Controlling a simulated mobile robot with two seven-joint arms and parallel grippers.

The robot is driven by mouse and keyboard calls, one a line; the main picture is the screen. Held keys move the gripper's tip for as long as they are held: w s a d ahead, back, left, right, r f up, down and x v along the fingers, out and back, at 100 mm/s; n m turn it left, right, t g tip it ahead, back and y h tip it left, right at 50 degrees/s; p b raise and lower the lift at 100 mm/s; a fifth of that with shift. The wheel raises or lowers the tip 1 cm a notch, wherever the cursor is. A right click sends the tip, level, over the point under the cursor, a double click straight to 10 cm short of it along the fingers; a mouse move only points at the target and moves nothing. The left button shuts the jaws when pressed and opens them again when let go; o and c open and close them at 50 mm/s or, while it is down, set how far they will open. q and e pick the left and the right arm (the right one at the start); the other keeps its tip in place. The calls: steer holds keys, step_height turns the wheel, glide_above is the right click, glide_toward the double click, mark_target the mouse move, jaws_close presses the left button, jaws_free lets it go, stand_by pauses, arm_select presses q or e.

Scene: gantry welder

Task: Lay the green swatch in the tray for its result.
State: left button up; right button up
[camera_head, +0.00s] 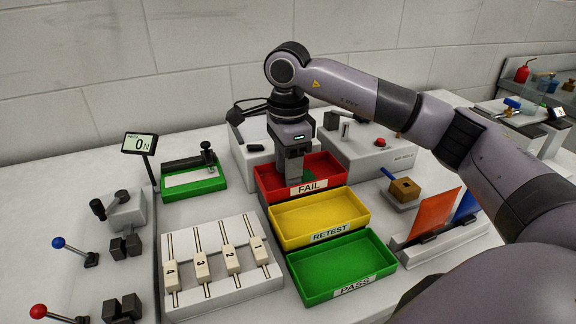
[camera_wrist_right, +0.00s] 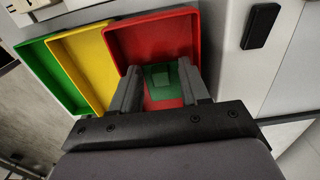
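The green swatch (camera_wrist_right: 160,91) shows in the right wrist view as a flat green piece with a small raised block. It lies over the floor of the red FAIL tray (camera_wrist_right: 121,42), between the fingers of my right gripper (camera_wrist_right: 160,80). The fingers are apart, with a gap on either side of the block, so the gripper looks open. In the head view my right gripper (camera_head: 293,177) points down inside the red FAIL tray (camera_head: 335,179), and the swatch is mostly hidden behind it. My left gripper is in neither view.
The yellow RETEST tray (camera_head: 285,240) and green PASS tray (camera_head: 302,289) stand in front of the red tray. A numbered slider block (camera_head: 236,286) is to their left. A green-based holder (camera_head: 195,187) and a display (camera_head: 139,143) stand farther left. Upright orange panel (camera_head: 434,214) is at right.

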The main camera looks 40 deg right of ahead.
steer(key=shift+r, duration=0.1)
steer(key=shift+r, duration=0.25)
arm_select(q)
steer(key=p, duration=0.1)
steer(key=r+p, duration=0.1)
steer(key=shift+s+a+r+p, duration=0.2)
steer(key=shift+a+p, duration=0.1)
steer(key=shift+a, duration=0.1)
arm_select(e)
step_height(320, 180, up, 12)
steer(key=shift+r, duration=0.25)
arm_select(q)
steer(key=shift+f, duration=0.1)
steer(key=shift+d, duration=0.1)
